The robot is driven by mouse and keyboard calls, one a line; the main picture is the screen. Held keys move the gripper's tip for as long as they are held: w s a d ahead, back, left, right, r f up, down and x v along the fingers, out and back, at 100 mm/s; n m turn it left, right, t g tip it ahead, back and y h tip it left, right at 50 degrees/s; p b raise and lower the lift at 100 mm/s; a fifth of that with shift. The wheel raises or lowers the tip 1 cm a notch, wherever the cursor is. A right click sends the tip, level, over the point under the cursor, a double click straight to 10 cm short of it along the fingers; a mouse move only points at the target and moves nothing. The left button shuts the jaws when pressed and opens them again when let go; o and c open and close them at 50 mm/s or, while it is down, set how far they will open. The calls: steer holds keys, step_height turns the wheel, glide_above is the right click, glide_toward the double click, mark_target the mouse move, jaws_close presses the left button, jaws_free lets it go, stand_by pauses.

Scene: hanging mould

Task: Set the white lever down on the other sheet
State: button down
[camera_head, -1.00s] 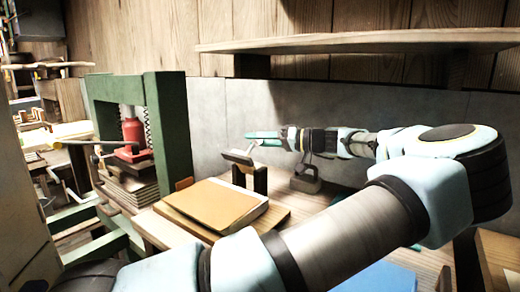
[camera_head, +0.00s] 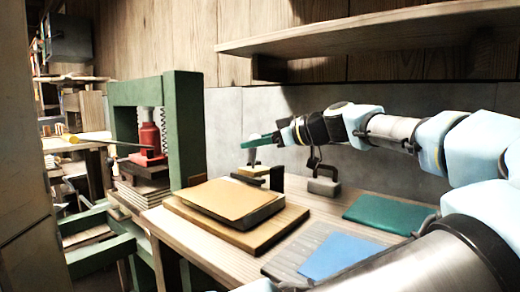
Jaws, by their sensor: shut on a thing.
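My gripper (camera_head: 258,140), with teal fingers, is over the back of the wooden table, above a small dark stand. It is shut on the small white lever (camera_head: 252,156), which shows just below the fingers; its lower end is hard to make out against a pale plate (camera_head: 252,171) on the stand. A blue sheet (camera_head: 342,256) lies on a grey board at the table's front. A green sheet (camera_head: 389,213) lies flat further right and back. Both sheets are away from the gripper, to its right and nearer the camera.
A grey block with a handle (camera_head: 323,187) stands under my arm. A brown board stack (camera_head: 238,200) fills the table's left part. A green press frame (camera_head: 183,130) with a red jack stands left. A wooden shelf (camera_head: 385,32) overhangs the back. My arm hides the right front.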

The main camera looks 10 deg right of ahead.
steer(key=shift+s+a+f+n+b, duration=0.4)
steer(key=shift+n+b, duration=0.2)
steer(key=shift+c, duration=2.2)
jaws_free()
steer(key=shift+h, duration=0.3)
steer(key=shift+s, duration=0.1)
steer(key=v, duration=1)
steer(key=shift+s+d, duration=0.25)
steer(key=shift+s, duration=0.05)
